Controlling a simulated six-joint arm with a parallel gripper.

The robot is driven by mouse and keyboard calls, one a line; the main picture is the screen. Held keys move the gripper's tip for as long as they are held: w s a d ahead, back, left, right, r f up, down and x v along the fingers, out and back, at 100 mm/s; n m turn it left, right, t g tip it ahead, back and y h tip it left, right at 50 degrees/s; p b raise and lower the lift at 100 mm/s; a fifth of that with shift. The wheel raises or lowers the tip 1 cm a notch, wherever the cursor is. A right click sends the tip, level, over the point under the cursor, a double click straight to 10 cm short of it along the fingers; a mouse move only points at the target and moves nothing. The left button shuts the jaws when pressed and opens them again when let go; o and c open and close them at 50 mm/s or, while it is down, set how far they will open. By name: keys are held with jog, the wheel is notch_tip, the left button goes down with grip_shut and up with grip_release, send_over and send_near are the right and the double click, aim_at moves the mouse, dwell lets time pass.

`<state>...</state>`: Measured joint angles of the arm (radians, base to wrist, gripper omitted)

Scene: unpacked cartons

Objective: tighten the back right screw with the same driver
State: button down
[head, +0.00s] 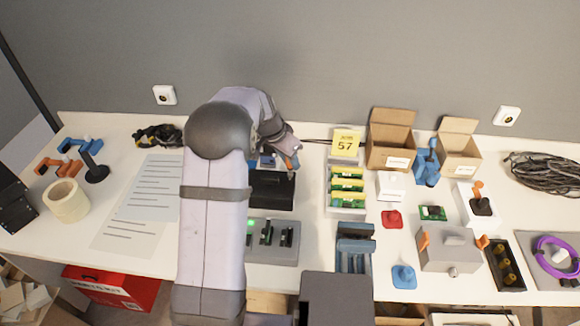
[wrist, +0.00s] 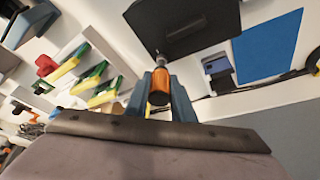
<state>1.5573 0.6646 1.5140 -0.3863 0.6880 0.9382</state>
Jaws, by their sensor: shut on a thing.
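My gripper (wrist: 161,92) is shut on a driver (wrist: 160,84) with an orange handle and a thin metal shaft. In the wrist view the shaft points toward the edge of a black box (wrist: 190,22); I cannot tell whether the tip touches it. In the head view my gripper (head: 291,160) is above the back right part of the black box (head: 271,192), and a bit of the orange handle shows. The screws are too small or hidden to make out, including the back right one.
A grey panel with switches (head: 283,255) stands in front of the box. A small blue-screened device (wrist: 216,67) and a blue sheet (wrist: 268,46) lie near the box.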

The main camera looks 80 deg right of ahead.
jog(key=m+g+b, duration=0.1)
jog(key=m, duration=0.2)
jog(key=shift+w+d+y, duration=0.1)
jog(key=shift+y, duration=0.2)
jog(key=shift+n, duration=0.7)
jog(key=shift+r+t, duration=0.15)
jog(key=shift+t, duration=0.15)
jog(key=shift+r+p, duration=1.5)
jog(key=shift+r, duration=0.65)
